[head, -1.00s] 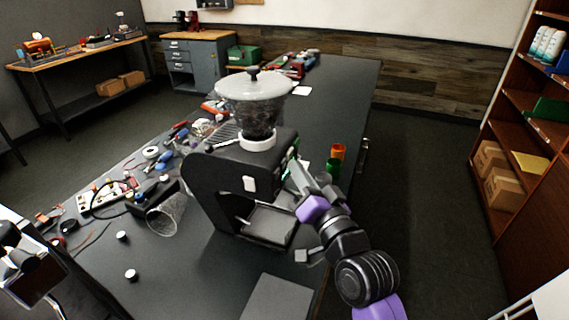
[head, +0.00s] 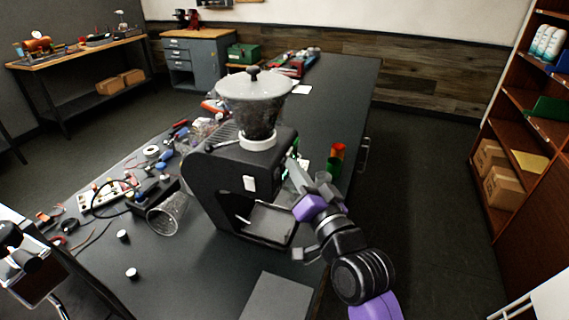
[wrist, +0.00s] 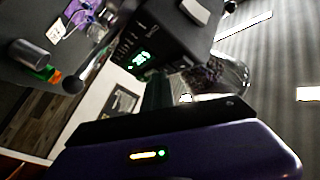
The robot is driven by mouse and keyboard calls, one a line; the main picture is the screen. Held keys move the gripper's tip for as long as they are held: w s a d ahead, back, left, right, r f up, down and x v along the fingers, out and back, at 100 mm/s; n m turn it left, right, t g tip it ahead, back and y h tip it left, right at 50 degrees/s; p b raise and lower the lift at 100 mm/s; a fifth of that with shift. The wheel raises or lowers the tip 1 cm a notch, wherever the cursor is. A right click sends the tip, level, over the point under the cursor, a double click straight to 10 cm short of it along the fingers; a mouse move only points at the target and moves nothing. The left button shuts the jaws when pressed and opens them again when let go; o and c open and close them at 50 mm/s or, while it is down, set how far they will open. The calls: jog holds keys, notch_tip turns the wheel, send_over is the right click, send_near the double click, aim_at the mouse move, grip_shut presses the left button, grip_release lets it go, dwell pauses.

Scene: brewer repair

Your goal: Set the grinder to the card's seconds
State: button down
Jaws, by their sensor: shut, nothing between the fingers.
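The black grinder (head: 205,190) stands on the dark workbench, with a hopper of dark beans (head: 262,122) under a pale lid. In the wrist view its front panel shows a lit green display (wrist: 140,58) with small marks beside it; the digits are too blurred to read. My gripper (head: 292,168) is at the grinder's right side, close to the panel. In the wrist view my gripper (wrist: 156,92) is shut and empty, just below the display; I cannot tell whether it touches. A white sheet with a dark print (wrist: 122,103), possibly the card, lies beside it, unreadable.
A clear beaker (head: 167,215), tools and cables crowd the bench's left side. The bench behind the grinder (head: 335,90) is mostly clear.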

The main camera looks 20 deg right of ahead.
jog(key=shift+s+d+b, duration=0.4)
jog(key=shift+s+d, duration=0.05)
jog(key=shift+d, duration=0.1)
jog(key=shift+d, duration=0.1)
jog(key=s+d+b, duration=0.1)
jog(key=d, duration=0.1)
jog(key=s+d+b, duration=0.1)
jog(key=s+d, duration=0.1)
jog(key=shift+b, duration=0.4)
dwell(0.5)
